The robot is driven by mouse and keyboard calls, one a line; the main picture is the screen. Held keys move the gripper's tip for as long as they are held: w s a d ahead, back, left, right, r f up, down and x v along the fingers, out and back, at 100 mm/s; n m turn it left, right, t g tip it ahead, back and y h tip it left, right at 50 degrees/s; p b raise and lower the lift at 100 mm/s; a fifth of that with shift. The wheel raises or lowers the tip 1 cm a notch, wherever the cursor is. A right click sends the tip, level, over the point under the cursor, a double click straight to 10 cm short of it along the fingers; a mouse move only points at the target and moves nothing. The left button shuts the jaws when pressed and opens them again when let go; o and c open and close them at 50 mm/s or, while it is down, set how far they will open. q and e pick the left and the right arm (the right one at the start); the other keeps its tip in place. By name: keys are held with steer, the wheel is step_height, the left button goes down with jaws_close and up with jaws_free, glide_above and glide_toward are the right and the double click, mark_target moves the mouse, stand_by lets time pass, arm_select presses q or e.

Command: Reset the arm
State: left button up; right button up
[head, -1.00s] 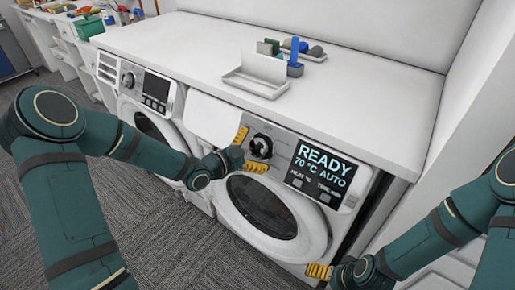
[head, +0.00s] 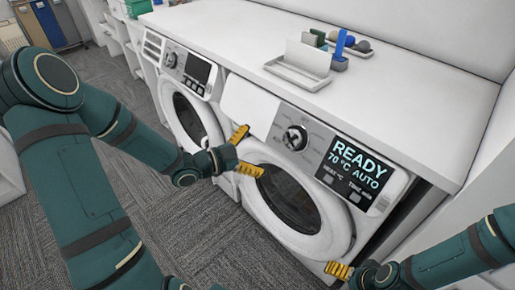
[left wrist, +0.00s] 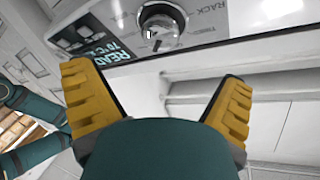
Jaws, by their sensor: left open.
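My left gripper (head: 251,152) is open and empty, with its yellow fingers spread just left of the control knob (head: 295,138) of the front machine. In the left wrist view the two yellow fingers (left wrist: 160,105) stand wide apart with nothing between them, and the knob (left wrist: 160,25) lies beyond them at the top. My right gripper (head: 339,270) is low at the bottom right, near the base of the same machine. Its fingers look close together, but I cannot tell whether they are shut.
The front machine (head: 375,205) has a display reading READY 70 °C AUTO and a round door (head: 288,200). A second machine (head: 185,95) stands to its left. The white counter (head: 240,45) holds a tray (head: 297,75) with small items. Carpet floor (head: 215,245) is open at the lower left.

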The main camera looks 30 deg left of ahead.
arm_select(q)
steer(key=s+d+f+n+g+y, duration=0.1)
steer(key=d+f+n+g+y, duration=0.1)
steer(key=d+f+n, duration=0.4)
steer(key=d+f+n+g+y, duration=0.2)
steer(key=d+f+n, duration=0.1)
steer(key=f, duration=0.5)
steer(key=s+d+f+n+g+y, duration=0.1)
steer(key=s+d+f+n+g, duration=0.1)
steer(key=s, duration=0.4)
steer(key=s+d+f+n+g+y, duration=0.1)
steer(key=s+d+f+n+g, duration=0.2)
steer(key=s+f+n+g, duration=0.1)
step_height(320, 180, down, 4)
steer(key=s+g, duration=0.1)
steer(key=s, duration=0.1)
steer(key=shift+s+d+r+y, duration=0.15)
steer(key=shift+s+r+y, duration=0.1)
steer(key=shift+s+y, duration=0.05)
